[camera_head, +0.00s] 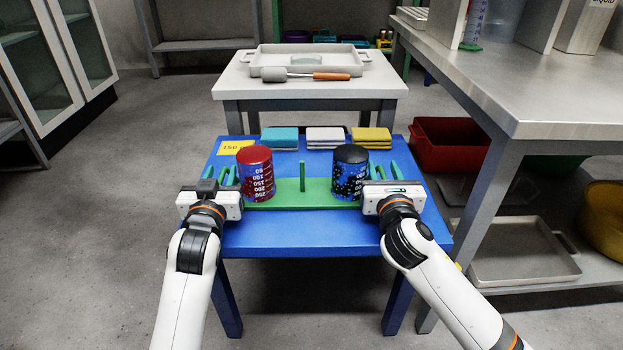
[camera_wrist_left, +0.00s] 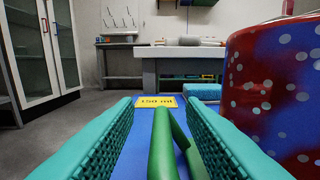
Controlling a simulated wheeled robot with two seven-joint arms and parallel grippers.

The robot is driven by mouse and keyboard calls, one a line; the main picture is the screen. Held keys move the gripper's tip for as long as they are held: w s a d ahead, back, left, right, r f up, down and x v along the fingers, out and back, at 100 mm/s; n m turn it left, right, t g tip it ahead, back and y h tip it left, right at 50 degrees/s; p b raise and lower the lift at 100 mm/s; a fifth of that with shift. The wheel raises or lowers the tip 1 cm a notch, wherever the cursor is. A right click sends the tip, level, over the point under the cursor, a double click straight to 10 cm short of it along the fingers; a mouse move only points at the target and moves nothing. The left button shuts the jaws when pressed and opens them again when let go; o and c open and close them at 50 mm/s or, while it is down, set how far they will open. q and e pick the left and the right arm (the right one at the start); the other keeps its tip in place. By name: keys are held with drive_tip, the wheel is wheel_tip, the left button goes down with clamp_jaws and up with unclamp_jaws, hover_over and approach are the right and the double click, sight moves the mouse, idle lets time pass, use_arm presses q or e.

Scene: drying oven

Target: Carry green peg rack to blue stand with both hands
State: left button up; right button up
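The green peg rack (camera_head: 288,197) lies flat on the blue stand (camera_head: 290,237), with a bare green peg standing at its middle. A red cup with white markings (camera_head: 255,174) is upside down on its left part, and a dark blue cup (camera_head: 349,174) on its right part. My left gripper (camera_head: 228,175) is at the rack's left end. In the left wrist view its teal fingers are apart, with a green handle bar (camera_wrist_left: 164,150) between them and gaps on both sides. My right gripper (camera_head: 384,172) is at the right end, fingers apart; its handle is partly hidden.
A yellow 150 ml label (camera_head: 235,147) and teal, white (camera_head: 326,138) and yellow sponges lie along the stand's back edge. A metal bench (camera_head: 520,85) stands close on the right. The stand's front strip is clear.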

use_arm(q)
drive_tip(key=s, duration=1.1)
drive_tip(key=shift+a, duration=0.1)
use_arm(e)
drive_tip(key=shift+a, duration=0.1)
use_arm(q)
drive_tip(key=shift+s, duration=0.45)
use_arm(e)
drive_tip(key=shift+s, duration=0.2)
drive_tip(key=s, duration=1.1)
drive_tip(key=shift+s+a, duration=0.15)
drive_tip(key=shift+s, duration=0.2)
